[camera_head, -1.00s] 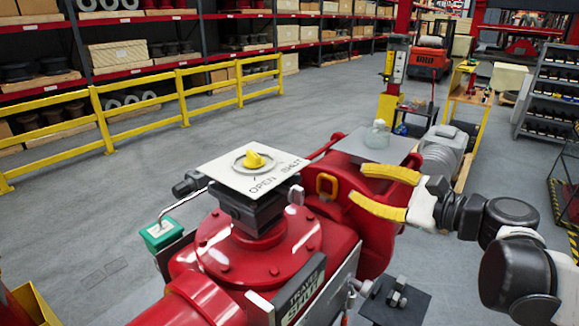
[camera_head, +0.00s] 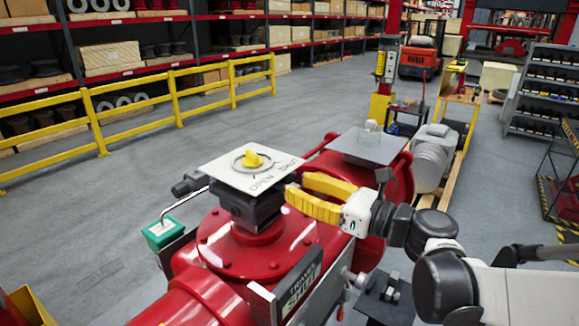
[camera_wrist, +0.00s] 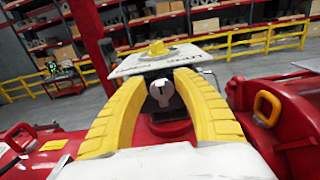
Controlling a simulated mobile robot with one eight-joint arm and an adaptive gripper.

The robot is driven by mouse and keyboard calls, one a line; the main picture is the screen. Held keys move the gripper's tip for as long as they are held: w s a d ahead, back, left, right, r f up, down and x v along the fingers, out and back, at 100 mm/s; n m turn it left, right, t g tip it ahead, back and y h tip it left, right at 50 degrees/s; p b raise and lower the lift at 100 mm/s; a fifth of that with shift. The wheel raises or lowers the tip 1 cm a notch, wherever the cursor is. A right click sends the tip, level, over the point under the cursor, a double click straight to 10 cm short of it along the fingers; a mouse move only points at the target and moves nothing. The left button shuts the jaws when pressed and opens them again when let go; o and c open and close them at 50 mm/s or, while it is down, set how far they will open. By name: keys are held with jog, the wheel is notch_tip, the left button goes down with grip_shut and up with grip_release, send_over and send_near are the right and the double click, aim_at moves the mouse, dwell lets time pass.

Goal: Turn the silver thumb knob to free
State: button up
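The silver thumb knob (camera_wrist: 163,94) shows in the wrist view as a small pale round knob. It is on the near side of the dark box below the white OPEN/SHUT plate (camera_wrist: 165,62). The plate carries a yellow pointer (camera_head: 252,159), which also shows in the wrist view (camera_wrist: 157,48). In the head view my yellow fingers hide the knob. My gripper (camera_head: 297,186) is open, with its tips at the plate's right side. In the wrist view its fingers (camera_wrist: 162,82) appear on either side of the knob; I cannot tell whether they touch it.
The red valve body (camera_head: 245,255) lies under and around the gripper. A grey plate with a small clear jar (camera_head: 371,134) stands behind on the right. A yellow railing (camera_head: 180,95) stands beyond open floor.

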jog(key=shift+w+a, duration=0.35)
jog(key=shift+a, duration=0.15)
jog(key=shift+s+d, duration=0.1)
jog(key=shift+d, duration=0.05)
grip_shut()
